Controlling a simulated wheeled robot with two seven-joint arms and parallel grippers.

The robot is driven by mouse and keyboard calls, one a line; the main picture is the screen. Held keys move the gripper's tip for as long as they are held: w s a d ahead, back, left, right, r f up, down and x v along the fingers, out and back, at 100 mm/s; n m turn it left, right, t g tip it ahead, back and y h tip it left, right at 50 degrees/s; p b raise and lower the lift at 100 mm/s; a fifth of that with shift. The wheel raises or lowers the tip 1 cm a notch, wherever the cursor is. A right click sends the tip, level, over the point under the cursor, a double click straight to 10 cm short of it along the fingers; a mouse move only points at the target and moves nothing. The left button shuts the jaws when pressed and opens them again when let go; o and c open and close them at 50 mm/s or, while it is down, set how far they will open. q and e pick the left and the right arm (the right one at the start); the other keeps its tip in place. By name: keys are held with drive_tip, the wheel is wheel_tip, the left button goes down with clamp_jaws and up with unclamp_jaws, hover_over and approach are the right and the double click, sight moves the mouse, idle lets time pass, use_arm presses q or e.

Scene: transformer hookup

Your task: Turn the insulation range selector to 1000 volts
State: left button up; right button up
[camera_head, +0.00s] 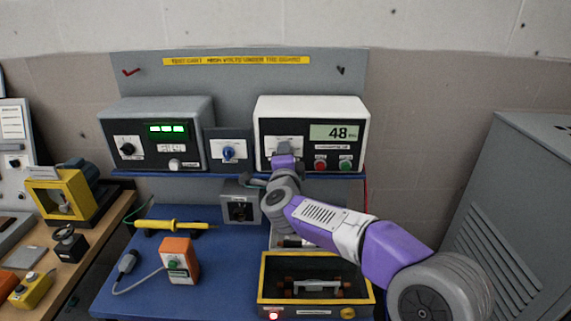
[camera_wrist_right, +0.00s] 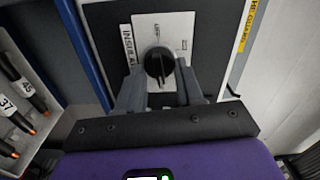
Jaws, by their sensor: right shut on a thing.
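The insulation range selector is a black round knob (camera_wrist_right: 158,64) on a white plate (camera_wrist_right: 178,25), in the right wrist view. A label beside it begins "INSULA". My right gripper (camera_wrist_right: 159,88) has its grey fingers on either side of the knob and is shut on it. In the head view my right gripper (camera_head: 284,163) is at the front of the white-cased meter (camera_head: 308,104) and hides the knob. The meter's display (camera_head: 336,132) reads 48. The plate's small markings are too small to read, so I cannot tell the setting. My left gripper is out of view.
Below are a yellow probe (camera_head: 172,224), an orange box (camera_head: 178,260) and a yellow-rimmed crate (camera_head: 266,284). A grey cabinet (camera_head: 512,215) stands right.

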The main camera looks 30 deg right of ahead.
drive_tip(key=shift+f+m+b, duration=0.1)
drive_tip(key=shift+m+b, duration=0.4)
drive_tip(key=shift+m, duration=0.2)
drive_tip(key=o, duration=1)
drive_tip(key=shift+s, duration=0.1)
drive_tip(key=v, duration=0.7)
drive_tip(key=shift+s, duration=0.2)
